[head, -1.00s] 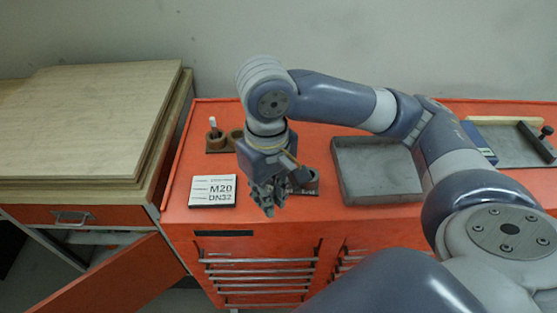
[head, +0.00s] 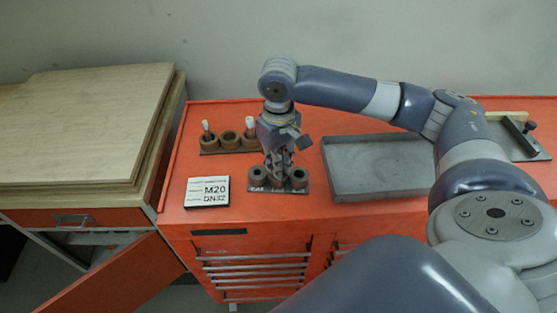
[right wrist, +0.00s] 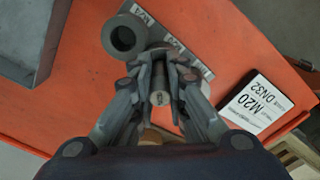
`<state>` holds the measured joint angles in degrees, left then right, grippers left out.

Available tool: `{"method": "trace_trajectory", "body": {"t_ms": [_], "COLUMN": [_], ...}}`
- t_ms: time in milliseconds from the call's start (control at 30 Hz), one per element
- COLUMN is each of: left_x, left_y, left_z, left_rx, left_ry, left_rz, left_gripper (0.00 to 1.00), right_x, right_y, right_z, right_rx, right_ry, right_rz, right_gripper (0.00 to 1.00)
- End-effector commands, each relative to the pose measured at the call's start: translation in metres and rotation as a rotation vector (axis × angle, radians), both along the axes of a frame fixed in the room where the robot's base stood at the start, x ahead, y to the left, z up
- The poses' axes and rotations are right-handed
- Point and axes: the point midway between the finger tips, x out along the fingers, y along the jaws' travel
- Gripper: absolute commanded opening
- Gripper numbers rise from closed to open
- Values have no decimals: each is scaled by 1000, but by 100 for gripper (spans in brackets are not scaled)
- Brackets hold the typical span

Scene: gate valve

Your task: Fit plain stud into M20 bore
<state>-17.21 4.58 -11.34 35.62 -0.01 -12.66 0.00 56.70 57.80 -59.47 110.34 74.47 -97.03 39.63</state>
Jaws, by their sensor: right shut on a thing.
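My right gripper (head: 279,176) points down over the middle of the front row of bores. In the right wrist view its fingers (right wrist: 163,85) are shut on a grey plain stud (right wrist: 160,97). The right one also shows open and empty in the right wrist view (right wrist: 124,37). The middle bore is hidden by my fingers, so I cannot tell whether the stud's lower end is in it. My left gripper is out of view.
A rear rack (head: 229,142) has three holders, the outer two with white-topped studs. A card (head: 207,191) reading M20 DN32 lies left of the bores. A grey tray (head: 335,180) stands to the right. Red bench top is clear around the card.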

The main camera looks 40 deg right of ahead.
Motion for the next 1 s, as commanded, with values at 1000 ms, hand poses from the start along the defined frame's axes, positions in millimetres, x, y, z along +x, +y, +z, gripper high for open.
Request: {"method": "trace_trajectory", "body": {"t_ms": [1000], "left_x": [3], "left_y": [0], "left_z": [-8], "left_rx": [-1], "left_ry": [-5], "left_rz": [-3], "left_gripper": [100], "right_x": [2], "right_y": [1], "right_z": [33], "right_rx": [2], "right_ry": [-8], "right_rz": [1], "right_gripper": [34]}}
